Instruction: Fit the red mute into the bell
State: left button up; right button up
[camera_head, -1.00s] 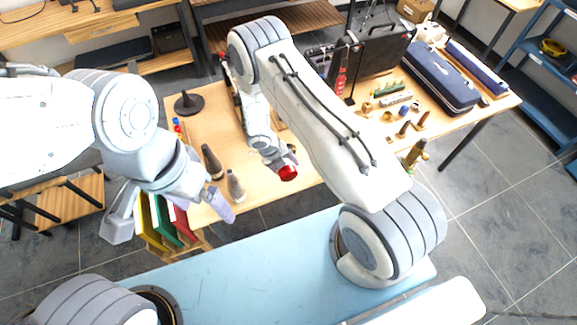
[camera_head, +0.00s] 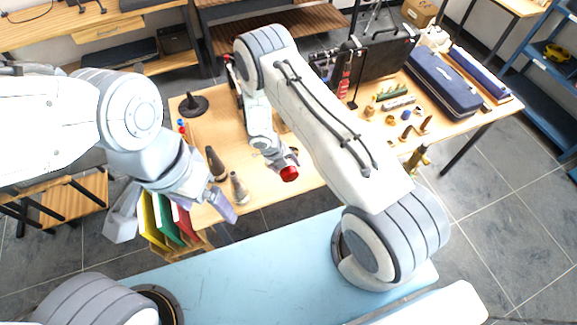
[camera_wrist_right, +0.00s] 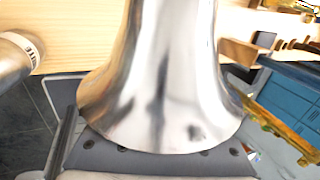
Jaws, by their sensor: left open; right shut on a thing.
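The red mute (camera_head: 289,174) shows in the head view as a red round end below my right gripper (camera_head: 279,160). My right gripper is shut on it, over the front part of the table. In the right wrist view a shiny silver flared cone (camera_wrist_right: 165,85) fills the middle, wide end toward the gripper; no red shows there. A brass-coloured piece (camera_head: 417,158), perhaps the bell, is at the table's front edge. A brass part also shows in the right wrist view (camera_wrist_right: 285,128).
Small brass parts, a blue case (camera_head: 443,82) and a black case (camera_head: 374,62) occupy the right side. Coloured folders (camera_head: 165,219) stand below the left gripper.

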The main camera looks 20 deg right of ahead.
jog(key=shift+w+r, duration=0.25)
jog(key=shift+w, duration=0.45)
jog(key=o, duration=1.6)
jog(key=shift+c, duration=0.2)
jog(key=shift+a, duration=0.1)
jog(key=shift+w+r, duration=0.1)
jog(key=shift+r, duration=0.15)
jog(key=v, duration=0.2)
jog(key=b+v, duration=0.1)
jog(key=v, duration=0.2)
jog(key=s+b+v, duration=0.1)
jog(key=v, duration=0.2)
jog(key=shift+a, duration=0.1)
jog(key=shift+s+a+r, duration=0.1)
jog(key=shift+s+r, duration=0.05)
jog(key=shift+r, duration=0.2)
jog(key=shift+s+a+r, duration=0.1)
jog(key=shift+a+r, duration=0.05)
jog(key=shift+r, duration=0.2)
